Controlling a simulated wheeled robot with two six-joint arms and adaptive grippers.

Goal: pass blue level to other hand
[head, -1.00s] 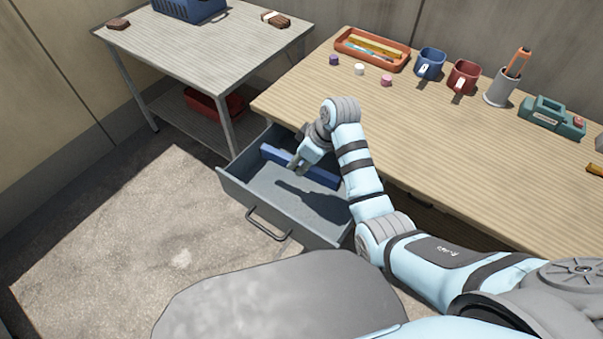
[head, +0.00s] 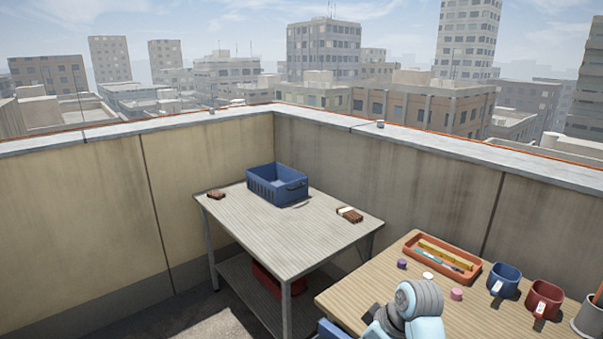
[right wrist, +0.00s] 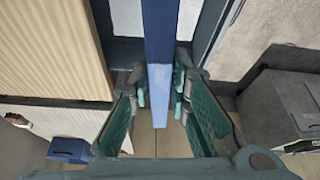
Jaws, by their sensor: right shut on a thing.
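The blue level (right wrist: 161,40) is a long straight bar in the right wrist view. It runs from the top edge down between the fingers of my right gripper (right wrist: 161,88), which is shut on it. In the head view a small blue piece, apparently the level's end (head: 331,329), shows at the bottom edge beside the wooden table's near left corner. My right wrist shows there at the bottom, but its fingers are below the picture. My left gripper is in neither view.
The wooden table (head: 350,300) carries an orange tray (head: 480,277), a blue mug (head: 504,279), a red mug (head: 543,298) and small caps. A grey side table (head: 260,232) holds a blue crate (head: 270,192) and brown blocks. A parapet wall stands behind.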

